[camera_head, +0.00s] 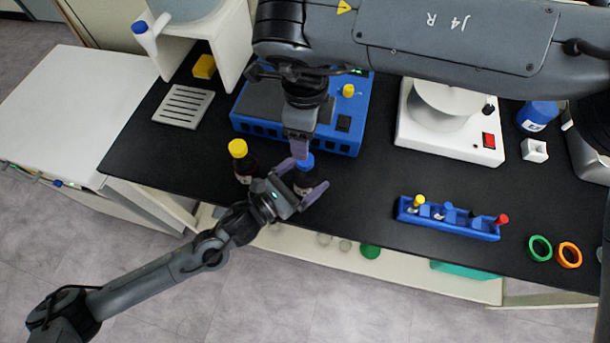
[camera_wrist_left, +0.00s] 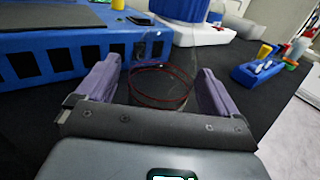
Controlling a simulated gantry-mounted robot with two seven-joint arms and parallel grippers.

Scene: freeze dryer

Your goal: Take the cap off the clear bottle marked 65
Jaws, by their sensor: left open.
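The clear bottle (camera_head: 302,182) stands upright near the front of the black bench, with a blue cap (camera_head: 304,162) on top. Its number is too small to read. My left gripper (camera_head: 306,186) is open, with its purple fingers on either side of the bottle body. In the left wrist view the see-through bottle (camera_wrist_left: 160,85), with thin red rings, stands between the fingers, with gaps visible beside them. My right gripper (camera_head: 299,150) points down just behind the cap; its finger gap is hidden, and I cannot tell whether it touches the cap.
A dark bottle with a yellow cap (camera_head: 238,149) stands close left of my left gripper. A blue device (camera_head: 260,130) is right behind. A blue rack (camera_head: 447,222) with small tubes and green (camera_head: 540,248) and orange (camera_head: 569,255) rings lie to the right. The bench between is clear.

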